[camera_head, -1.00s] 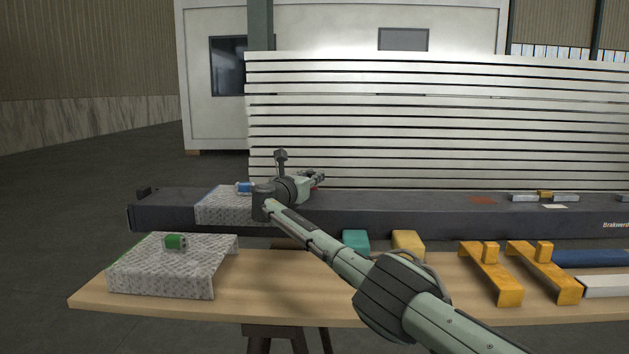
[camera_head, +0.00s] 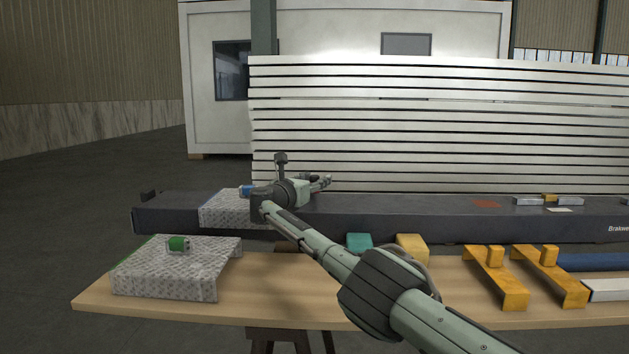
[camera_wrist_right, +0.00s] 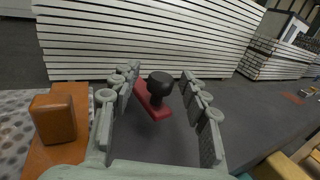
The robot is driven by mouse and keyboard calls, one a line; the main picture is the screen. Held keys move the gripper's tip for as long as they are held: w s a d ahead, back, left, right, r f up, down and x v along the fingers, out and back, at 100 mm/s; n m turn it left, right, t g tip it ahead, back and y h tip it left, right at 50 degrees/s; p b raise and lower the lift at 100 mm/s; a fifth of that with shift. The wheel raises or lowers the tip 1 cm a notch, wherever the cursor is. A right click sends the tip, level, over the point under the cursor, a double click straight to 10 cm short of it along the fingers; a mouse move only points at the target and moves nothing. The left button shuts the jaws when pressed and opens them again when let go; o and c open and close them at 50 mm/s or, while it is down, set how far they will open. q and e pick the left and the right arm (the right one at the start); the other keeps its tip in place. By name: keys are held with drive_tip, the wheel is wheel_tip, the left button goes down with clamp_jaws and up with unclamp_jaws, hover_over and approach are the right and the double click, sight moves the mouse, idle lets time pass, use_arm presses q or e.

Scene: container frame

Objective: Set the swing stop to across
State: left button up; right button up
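The swing stop shows in the right wrist view as a flat red bar (camera_wrist_right: 143,92) with a black round knob (camera_wrist_right: 160,84) on top, lying on the dark beam. The red bar points away and to the left in that view. My right gripper (camera_wrist_right: 161,88) is open, its grey fingers on either side of the knob with gaps showing. In the head view my right gripper (camera_head: 322,184) is low over the dark beam (camera_head: 410,212), and I cannot make out the swing stop there. My left gripper is not in view.
An orange-brown block (camera_wrist_right: 58,116) stands left of the fingers in the wrist view. A checker-plate cover (camera_head: 225,209) with a blue piece (camera_head: 246,190) lies on the beam. The wooden table (camera_head: 285,290) holds another plate cover (camera_head: 195,272), teal and yellow blocks, and yellow brackets (camera_head: 497,275).

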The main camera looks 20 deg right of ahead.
drive_tip(key=v, duration=1.2)
